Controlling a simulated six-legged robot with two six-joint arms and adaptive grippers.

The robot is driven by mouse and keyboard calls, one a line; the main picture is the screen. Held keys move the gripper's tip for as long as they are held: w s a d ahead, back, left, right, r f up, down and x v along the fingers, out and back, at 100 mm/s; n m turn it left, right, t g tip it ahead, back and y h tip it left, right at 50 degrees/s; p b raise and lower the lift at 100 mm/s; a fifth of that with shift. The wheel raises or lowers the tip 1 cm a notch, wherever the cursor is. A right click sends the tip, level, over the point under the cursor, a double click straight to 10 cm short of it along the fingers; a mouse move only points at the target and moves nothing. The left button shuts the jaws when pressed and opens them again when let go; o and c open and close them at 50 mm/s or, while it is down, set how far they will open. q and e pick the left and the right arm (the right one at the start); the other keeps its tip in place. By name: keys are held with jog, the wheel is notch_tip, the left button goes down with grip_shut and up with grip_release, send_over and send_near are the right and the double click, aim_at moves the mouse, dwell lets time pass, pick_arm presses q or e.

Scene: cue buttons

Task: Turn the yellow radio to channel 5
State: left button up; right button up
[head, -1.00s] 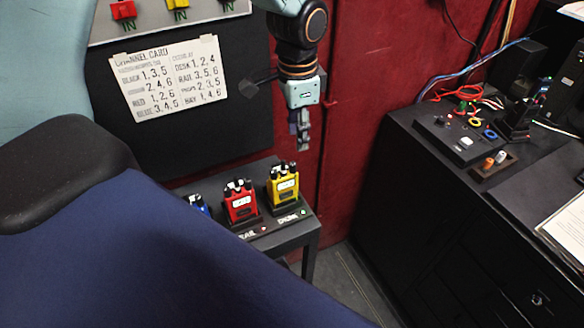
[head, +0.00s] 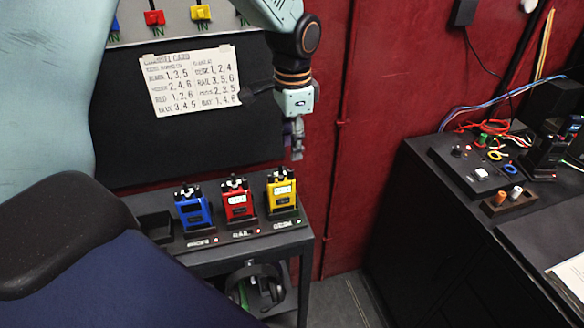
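The yellow radio (head: 282,194) stands upright at the right end of a row of radios on a small dark shelf table (head: 195,254). It has dark knobs on top and a light display whose digits I cannot read. My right gripper is out of view.
A red radio (head: 237,202) and a blue radio (head: 194,211) stand left of the yellow one, beside an empty dark holder (head: 155,226). A channel card (head: 190,82) hangs on the dark panel behind. A headset (head: 262,290) lies below. A black desk (head: 430,205) stands right.

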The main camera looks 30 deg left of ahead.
aim_at(290, 171)
pick_arm(q)
jog(key=f, duration=0.5)
jog(key=shift+a+f, duration=0.25)
jog(key=shift+a, duration=0.15)
jog(key=shift+w+d+f, duration=0.1)
jog(key=shift+d+f, duration=0.1)
jog(key=shift+f, duration=0.6)
jog(key=shift+a+f, duration=0.15)
jog(key=shift+a, duration=0.1)
jog(key=shift+d, duration=0.25)
jog(key=c, duration=0.6)
jog(key=shift+a, duration=0.15)
grip_shut()
